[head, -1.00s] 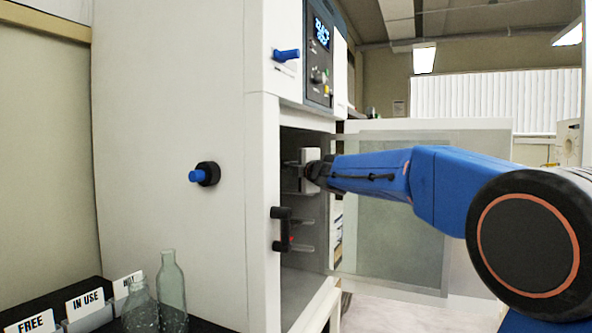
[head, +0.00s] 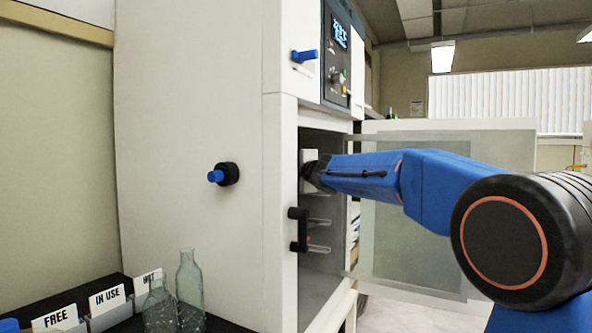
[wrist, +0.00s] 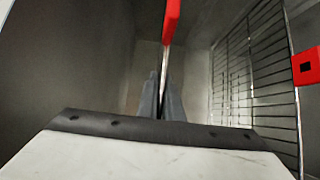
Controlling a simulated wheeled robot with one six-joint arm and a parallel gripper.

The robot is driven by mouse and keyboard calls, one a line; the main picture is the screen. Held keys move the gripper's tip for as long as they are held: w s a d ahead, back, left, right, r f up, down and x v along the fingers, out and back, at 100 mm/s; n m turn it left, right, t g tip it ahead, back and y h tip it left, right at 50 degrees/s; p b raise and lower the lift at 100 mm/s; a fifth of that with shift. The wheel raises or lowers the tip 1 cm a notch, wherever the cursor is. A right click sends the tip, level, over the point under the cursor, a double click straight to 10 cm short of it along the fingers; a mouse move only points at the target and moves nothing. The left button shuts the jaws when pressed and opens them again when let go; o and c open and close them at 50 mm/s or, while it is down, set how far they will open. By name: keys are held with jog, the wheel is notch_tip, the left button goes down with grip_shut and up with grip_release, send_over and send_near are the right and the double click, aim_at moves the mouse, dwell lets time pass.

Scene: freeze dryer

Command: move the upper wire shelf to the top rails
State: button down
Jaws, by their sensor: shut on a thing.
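My gripper (wrist: 162,100) is inside the open chamber of the freeze dryer (head: 205,140), with its fingers pinched together. In the wrist view a thin metal edge with a red tab (wrist: 172,18) runs down to the fingers. It looks like the upper wire shelf seen edge-on, held in the jaws. Another wire shelf (wrist: 255,75), with a red tab (wrist: 306,66), lies apart from it on the right. In the head view my gripper's white body is partly hidden by the cabinet's front edge. The held shelf and the top rails cannot be made out there.
The chamber door (head: 430,210) stands open on the right, behind my arm. A black door latch (head: 299,229) sticks out at the opening's left edge. Glass bottles (head: 190,285) and label cards (head: 107,298) stand at lower left.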

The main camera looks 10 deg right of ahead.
jog(key=shift+w+a+r, duration=0.1)
jog(key=shift+a, duration=0.1)
jog(key=shift+w+a, duration=0.9)
jog(key=shift+a, duration=0.3)
jog(key=shift+w+a, duration=0.85)
jog(key=shift+a, duration=0.35)
jog(key=shift+f, duration=0.5)
jog(key=c, duration=1.8)
grip_release()
jog(key=shift+c, duration=0.2)
jog(key=shift+s, duration=0.15)
